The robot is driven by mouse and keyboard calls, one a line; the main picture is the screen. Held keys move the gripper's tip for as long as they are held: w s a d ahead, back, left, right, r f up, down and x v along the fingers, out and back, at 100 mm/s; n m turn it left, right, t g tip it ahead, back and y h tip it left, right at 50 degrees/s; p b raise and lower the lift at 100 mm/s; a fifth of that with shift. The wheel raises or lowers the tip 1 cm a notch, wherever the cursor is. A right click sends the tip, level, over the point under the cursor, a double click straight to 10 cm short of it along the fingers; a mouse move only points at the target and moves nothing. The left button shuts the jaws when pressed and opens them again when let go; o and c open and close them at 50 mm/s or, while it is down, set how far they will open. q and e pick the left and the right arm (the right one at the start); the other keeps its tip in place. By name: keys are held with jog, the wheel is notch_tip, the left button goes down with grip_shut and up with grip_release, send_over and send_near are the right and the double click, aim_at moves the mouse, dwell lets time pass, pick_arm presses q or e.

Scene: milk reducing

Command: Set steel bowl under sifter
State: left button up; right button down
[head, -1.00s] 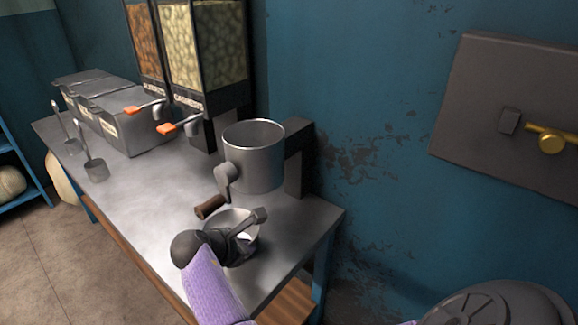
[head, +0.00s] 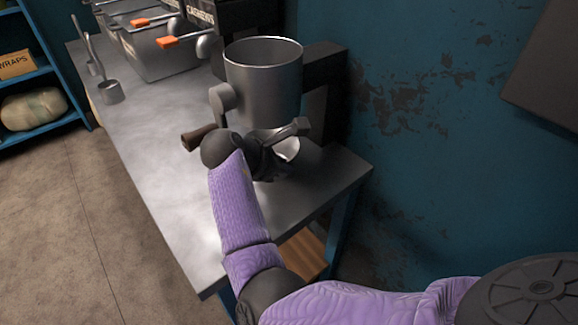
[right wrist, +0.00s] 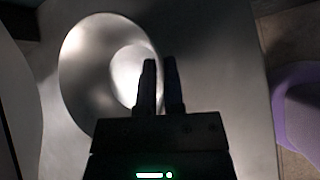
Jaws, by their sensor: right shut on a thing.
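The sifter (head: 262,85) is a grey metal cylinder on a dark wall-side stand, with a wooden crank handle (head: 197,138) at its left. The steel bowl (head: 288,148) shows only in part just below the sifter, behind my right gripper (head: 270,158). In the right wrist view, the round shiny bowl (right wrist: 85,70) has its right rim between the fingers of my right gripper (right wrist: 160,62), which is shut on it. Whether the bowl rests on the counter or hangs slightly above it I cannot tell. My left gripper is not in view.
The steel counter (head: 165,150) is clear along its front left. A blue wall (head: 430,120) closes off the right side. A blue shelf (head: 45,75) stands at far left.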

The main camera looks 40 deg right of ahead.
jog(key=c, duration=0.7)
grip_release()
jog(key=shift+c, duration=0.2)
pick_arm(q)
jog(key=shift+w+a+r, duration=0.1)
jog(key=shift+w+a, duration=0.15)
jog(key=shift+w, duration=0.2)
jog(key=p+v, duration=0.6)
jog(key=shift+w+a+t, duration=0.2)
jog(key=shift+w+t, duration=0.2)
pick_arm(e)
jog(key=v, duration=1.2)
